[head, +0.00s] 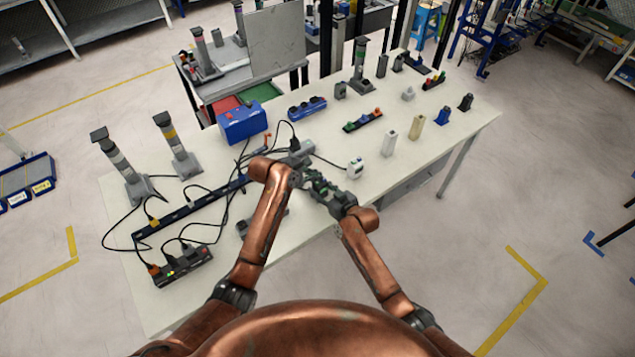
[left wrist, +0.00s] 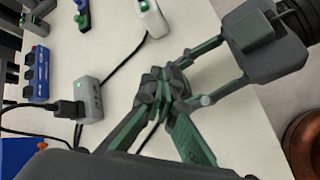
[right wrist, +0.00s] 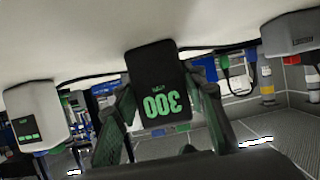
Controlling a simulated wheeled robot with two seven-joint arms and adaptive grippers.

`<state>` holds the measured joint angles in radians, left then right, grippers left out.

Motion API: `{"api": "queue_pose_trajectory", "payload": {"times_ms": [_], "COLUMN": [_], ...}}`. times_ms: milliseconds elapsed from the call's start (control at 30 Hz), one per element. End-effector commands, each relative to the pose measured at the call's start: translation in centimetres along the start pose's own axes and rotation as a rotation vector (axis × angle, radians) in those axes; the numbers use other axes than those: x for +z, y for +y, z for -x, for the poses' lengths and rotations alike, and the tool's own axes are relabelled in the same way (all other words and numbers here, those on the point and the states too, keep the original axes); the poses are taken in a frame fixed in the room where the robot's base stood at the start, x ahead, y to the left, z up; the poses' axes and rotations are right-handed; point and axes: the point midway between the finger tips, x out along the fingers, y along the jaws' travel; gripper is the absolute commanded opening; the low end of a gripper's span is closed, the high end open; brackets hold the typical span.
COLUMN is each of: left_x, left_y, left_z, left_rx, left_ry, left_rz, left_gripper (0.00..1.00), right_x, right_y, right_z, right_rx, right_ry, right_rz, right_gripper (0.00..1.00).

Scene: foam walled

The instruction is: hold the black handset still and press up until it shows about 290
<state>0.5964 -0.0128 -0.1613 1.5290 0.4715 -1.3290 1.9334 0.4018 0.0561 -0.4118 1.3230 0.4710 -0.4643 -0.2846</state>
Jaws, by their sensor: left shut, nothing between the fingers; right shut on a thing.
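The black handset (right wrist: 155,75) shows upside down in the right wrist view, its green digits reading 300. My right gripper (right wrist: 160,105) is shut on it, one finger along each side. In the head view my right gripper (head: 327,190) and my left gripper (head: 310,183) meet above the table's near edge, and I cannot make out the handset between them. In the left wrist view my left gripper (left wrist: 160,88) has its fingertips together, close against the right fingers. The handset's up button is hidden there, and I cannot tell whether the left fingertips touch it.
A white device (head: 355,168) stands on the table just beyond the grippers. A grey box (left wrist: 88,100) with a plugged cable stands nearby. A blue box (head: 242,122), power strips and loose cables lie to the left.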

Motion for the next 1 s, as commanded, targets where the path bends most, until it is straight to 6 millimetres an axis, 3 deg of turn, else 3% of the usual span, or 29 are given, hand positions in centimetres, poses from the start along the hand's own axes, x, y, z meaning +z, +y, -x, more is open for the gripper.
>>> {"api": "queue_pose_trajectory", "payload": {"times_ms": [433,1000], "left_x": [2.1,2.3], "left_y": [2.1,2.2], "left_z": [2.8,3.1], "left_rx": [0.001,0.001], "left_ry": [-0.001,0.000], "left_rz": [0.000,0.000], "left_gripper": [0.00,0.00], "right_x": [0.0,0.0], "right_y": [0.0,0.0], "right_z": [0.0,0.0], "right_rx": [0.000,0.000], "right_ry": [0.000,0.000], "right_rz": [0.000,0.000], "right_gripper": [0.11,0.11]}}
